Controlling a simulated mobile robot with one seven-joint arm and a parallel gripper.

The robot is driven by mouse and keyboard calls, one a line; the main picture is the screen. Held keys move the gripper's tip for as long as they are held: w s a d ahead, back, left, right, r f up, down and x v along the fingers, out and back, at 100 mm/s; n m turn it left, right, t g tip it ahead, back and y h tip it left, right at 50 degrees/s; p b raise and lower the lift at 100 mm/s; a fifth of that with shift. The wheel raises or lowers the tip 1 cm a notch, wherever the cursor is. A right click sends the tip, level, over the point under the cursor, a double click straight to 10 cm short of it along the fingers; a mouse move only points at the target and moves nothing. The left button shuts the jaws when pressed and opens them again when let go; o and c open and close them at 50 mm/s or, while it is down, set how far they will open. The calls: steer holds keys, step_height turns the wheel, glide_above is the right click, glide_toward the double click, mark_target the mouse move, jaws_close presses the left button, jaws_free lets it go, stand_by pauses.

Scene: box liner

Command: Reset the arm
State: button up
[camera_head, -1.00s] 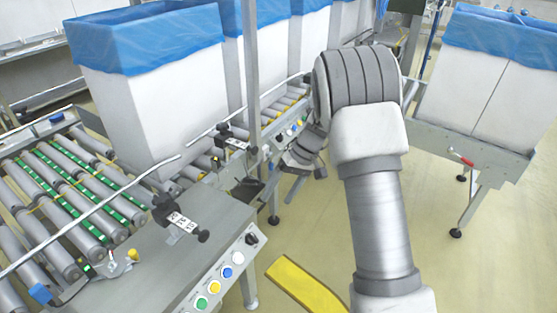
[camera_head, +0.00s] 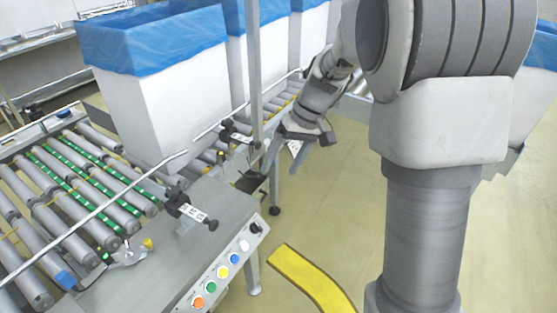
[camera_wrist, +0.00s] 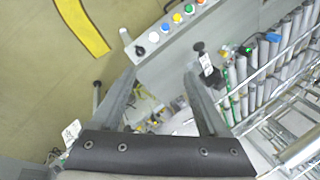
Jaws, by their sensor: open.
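My gripper (camera_wrist: 160,92) is open and empty in the wrist view, its two fingers spread apart over the edge of the grey control panel (camera_wrist: 185,45). In the head view my arm rises large at the right, bends over at the top, and comes down to the gripper (camera_head: 272,165) near the metal post. The gripper is close to the inner end of the panel (camera_head: 232,262) with its coloured buttons. Nothing is between the fingers that they hold.
White boxes with blue liners (camera_head: 160,45) stand along the roller conveyor (camera_head: 60,195). An upright metal post (camera_head: 254,80) and a thin rail (camera_head: 110,198) are close to the gripper. A yellow floor strip (camera_head: 305,275) lies on otherwise open floor.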

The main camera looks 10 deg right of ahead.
steer(key=shift+s+r, duration=0.5)
steer(key=shift+r, duration=0.1)
steer(key=s+d+r+m+t+h, duration=0.1)
steer(key=s+d+r+t, duration=0.15)
steer(key=s, duration=0.45)
steer(key=s+d+r+t+h, duration=0.1)
steer(key=s+r+h, duration=0.1)
steer(key=s+r, duration=0.35)
steer(key=s+d+r+m+t+h, duration=0.1)
steer(key=s+t, duration=0.1)
steer(key=s, duration=0.7)
step_height(320, 180, up, 12)
steer(key=p, duration=1.2)
steer(key=shift+d+r, duration=0.15)
steer(key=shift+r, duration=0.05)
